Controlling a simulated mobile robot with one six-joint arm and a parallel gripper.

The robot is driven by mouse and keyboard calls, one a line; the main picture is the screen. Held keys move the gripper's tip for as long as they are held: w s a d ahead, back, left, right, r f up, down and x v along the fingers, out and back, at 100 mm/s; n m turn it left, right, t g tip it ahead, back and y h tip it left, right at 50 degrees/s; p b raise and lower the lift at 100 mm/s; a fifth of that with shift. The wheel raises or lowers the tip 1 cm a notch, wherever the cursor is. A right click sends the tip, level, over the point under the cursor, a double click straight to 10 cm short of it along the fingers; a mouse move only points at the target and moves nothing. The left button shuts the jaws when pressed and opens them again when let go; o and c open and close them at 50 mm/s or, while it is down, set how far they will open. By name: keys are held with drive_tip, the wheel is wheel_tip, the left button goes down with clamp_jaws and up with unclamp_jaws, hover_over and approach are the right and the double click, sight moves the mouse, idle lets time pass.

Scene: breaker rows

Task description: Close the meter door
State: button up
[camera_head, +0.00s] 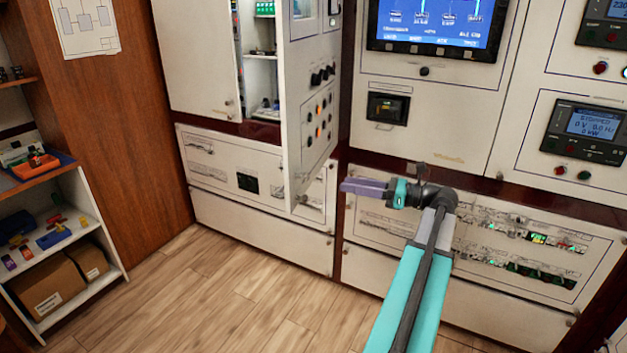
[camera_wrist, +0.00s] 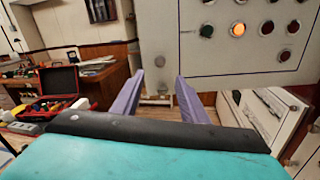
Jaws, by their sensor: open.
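The meter door (camera_head: 312,105) is a cream panel with meters at the top and knobs and lamps below. It stands open, swung out from the upper cabinet (camera_head: 200,65), whose interior shows behind it. In the wrist view the door's lower part (camera_wrist: 215,55) fills the upper right, with a lit orange lamp. My gripper (camera_head: 345,186) is to the right of the door's lower part in the head view. Its purple fingers (camera_wrist: 160,80) are apart and empty, with the tips near the door's lower left corner in the wrist view. I cannot tell whether they touch it.
A blue screen (camera_head: 437,25) and control panels line the wall on the right. Lower breaker panels (camera_head: 250,235) run below the door. A shelf unit (camera_head: 95,225) with boxes stands at the left. The wooden floor (camera_head: 215,300) is clear. The wrist view shows a red toolbox (camera_wrist: 50,85).

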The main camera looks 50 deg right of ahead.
sight(308, 178)
drive_tip(key=p+x, duration=0.1)
drive_tip(key=x, duration=1)
drive_tip(key=shift+w, duration=0.2)
clamp_jaws()
drive_tip(key=shift+a+f, duration=0.1)
drive_tip(key=shift+a, duration=0.4)
drive_tip(key=shift+d, duration=0.35)
drive_tip(key=shift+w, duration=0.1)
